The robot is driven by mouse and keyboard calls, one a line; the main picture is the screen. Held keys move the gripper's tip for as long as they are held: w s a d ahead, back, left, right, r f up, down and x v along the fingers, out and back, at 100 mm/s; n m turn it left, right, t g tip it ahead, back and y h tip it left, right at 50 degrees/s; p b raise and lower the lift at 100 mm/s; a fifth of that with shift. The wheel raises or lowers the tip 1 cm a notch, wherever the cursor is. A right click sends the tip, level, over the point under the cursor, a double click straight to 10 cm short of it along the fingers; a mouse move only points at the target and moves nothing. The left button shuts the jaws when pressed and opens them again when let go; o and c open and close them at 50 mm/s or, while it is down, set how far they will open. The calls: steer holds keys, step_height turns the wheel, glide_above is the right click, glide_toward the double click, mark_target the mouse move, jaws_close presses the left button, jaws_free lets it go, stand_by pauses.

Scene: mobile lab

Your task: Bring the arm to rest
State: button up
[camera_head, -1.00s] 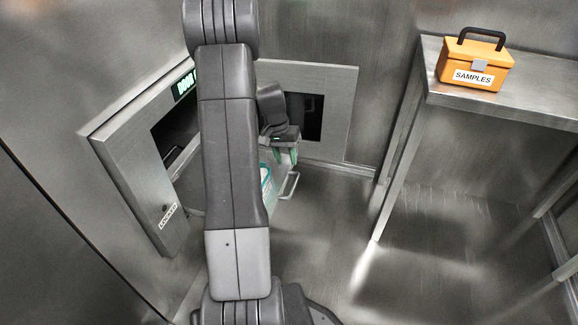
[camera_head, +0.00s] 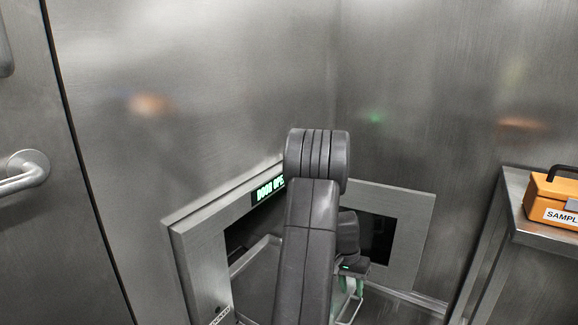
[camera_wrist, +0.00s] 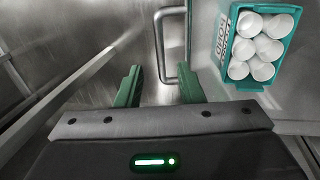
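My arm stands upright in the middle of the head view and hides part of the wall unit behind it. My gripper (camera_head: 352,285) hangs just right of the arm, in front of the dark opening. In the wrist view my gripper (camera_wrist: 158,82) is open, its two green fingers apart with nothing held between them. A metal bar handle (camera_wrist: 160,48) shows beyond the fingers. A teal box (camera_wrist: 236,72) with several white round-topped items lies to the right of the fingers, apart from them.
An orange samples case (camera_head: 545,200) sits on a metal bench (camera_head: 520,232) at right. A door handle (camera_head: 25,172) is at far left.

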mark_target(354, 313)
steer(key=f, duration=0.2)
steer(key=d+f+b, duration=0.1)
steer(key=f, duration=0.2)
steer(key=s+f+b, duration=0.1)
steer(key=f, duration=0.2)
steer(key=shift+d+f, duration=0.2)
steer(key=shift+f, duration=0.05)
steer(key=shift+w+a, duration=0.2)
steer(key=shift+a, duration=0.05)
steer(key=shift+a+r, duration=0.1)
steer(key=shift+a, duration=0.05)
